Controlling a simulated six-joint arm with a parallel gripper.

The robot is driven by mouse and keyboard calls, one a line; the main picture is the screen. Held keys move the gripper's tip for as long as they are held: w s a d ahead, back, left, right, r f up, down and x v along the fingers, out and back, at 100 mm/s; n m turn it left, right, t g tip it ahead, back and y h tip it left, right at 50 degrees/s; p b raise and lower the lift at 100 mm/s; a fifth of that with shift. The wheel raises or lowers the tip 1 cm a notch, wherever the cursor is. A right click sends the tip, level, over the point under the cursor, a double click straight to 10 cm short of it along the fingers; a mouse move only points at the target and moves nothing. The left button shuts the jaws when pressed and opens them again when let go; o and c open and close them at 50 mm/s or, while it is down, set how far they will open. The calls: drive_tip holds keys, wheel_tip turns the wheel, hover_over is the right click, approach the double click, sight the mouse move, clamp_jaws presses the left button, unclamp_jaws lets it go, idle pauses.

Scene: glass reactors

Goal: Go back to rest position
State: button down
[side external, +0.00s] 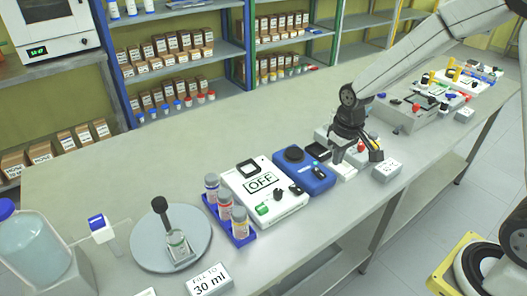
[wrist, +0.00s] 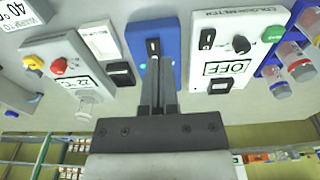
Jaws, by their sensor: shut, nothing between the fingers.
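My gripper (side external: 357,153) is above the bench in the side external view, just right of the blue device (side external: 318,181). In the wrist view its two fingers (wrist: 158,82) are together with nothing between them, and their tips overlap the blue device (wrist: 170,42) in the picture. The blue device has a dark round top and a black switch. I cannot tell from these views whether the fingertips touch it.
A white colorimeter (side external: 262,189) reading OFF stands left of the blue device. Beside it are capped vials in a blue rack (side external: 228,216). A flask stands on a round plate (side external: 200,243). A white sign (side external: 386,170) and more devices stand right. Shelves line the back.

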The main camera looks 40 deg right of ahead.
drive_tip(key=s+a+r+t, duration=0.1)
drive_tip(key=s+a, duration=0.1)
drive_tip(key=s, duration=0.9)
drive_tip(key=shift+a+r+t, duration=0.15)
drive_tip(key=shift+a+t, duration=0.15)
